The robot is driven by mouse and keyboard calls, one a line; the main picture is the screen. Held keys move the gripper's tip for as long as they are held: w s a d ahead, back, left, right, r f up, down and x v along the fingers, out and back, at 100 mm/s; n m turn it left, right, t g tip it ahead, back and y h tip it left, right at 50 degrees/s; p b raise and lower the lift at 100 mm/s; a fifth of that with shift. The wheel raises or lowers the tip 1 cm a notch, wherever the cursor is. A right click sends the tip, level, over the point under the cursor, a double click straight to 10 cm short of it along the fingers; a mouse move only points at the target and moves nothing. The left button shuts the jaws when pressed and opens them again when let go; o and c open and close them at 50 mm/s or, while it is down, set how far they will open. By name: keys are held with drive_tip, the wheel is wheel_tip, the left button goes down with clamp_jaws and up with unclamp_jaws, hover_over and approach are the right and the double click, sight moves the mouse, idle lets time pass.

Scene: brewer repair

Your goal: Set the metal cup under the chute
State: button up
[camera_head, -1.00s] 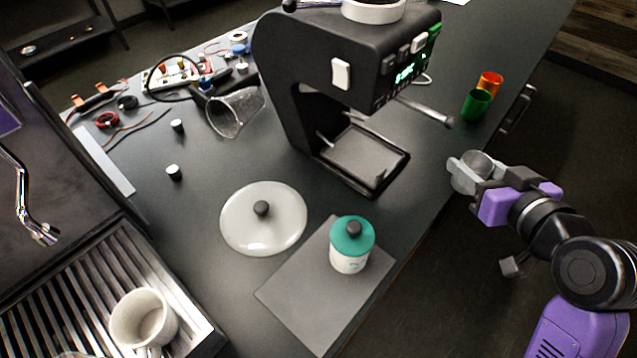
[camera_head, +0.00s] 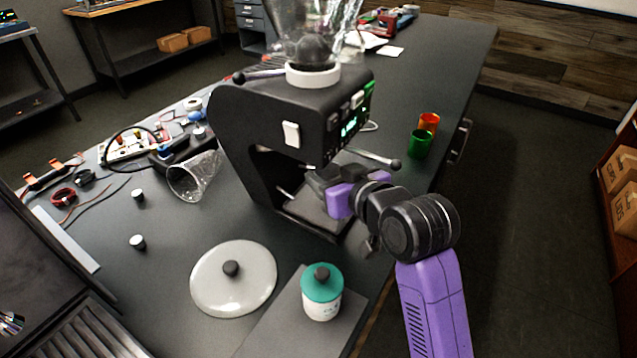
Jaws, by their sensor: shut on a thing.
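The black grinder (camera_head: 235,125) stands on the dark bench, with a clear hopper on top and a lit green display on its side. Its chute is under the overhanging head and cannot be made out. Its low tray (camera_head: 300,207) shows in part below the head. My gripper (camera_head: 322,177) is shut under the head, above the tray, reaching in from the right. The metal cup it holds is hidden now behind the gripper and the head. I cannot tell whether the cup touches the tray.
A silver lever (camera_head: 375,158) sticks out just above my gripper. A green cup (camera_head: 419,144) and an orange cup (camera_head: 429,122) stand to the right near the edge. A glass lid (camera_head: 232,280) and a teal-lidded jar (camera_head: 322,292) stand in front. A clear funnel-shaped vessel (camera_head: 193,178) lies left.

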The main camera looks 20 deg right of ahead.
drive_tip(key=shift+w+a, duration=0.6)
drive_tip(key=shift+w, duration=0.25)
drive_tip(key=shift+w+f, duration=0.1)
drive_tip(key=shift+f, duration=1.65)
drive_tip(key=shift+f, duration=0.2)
drive_tip(key=o, duration=1.4)
drive_tip(key=shift+r, duration=0.1)
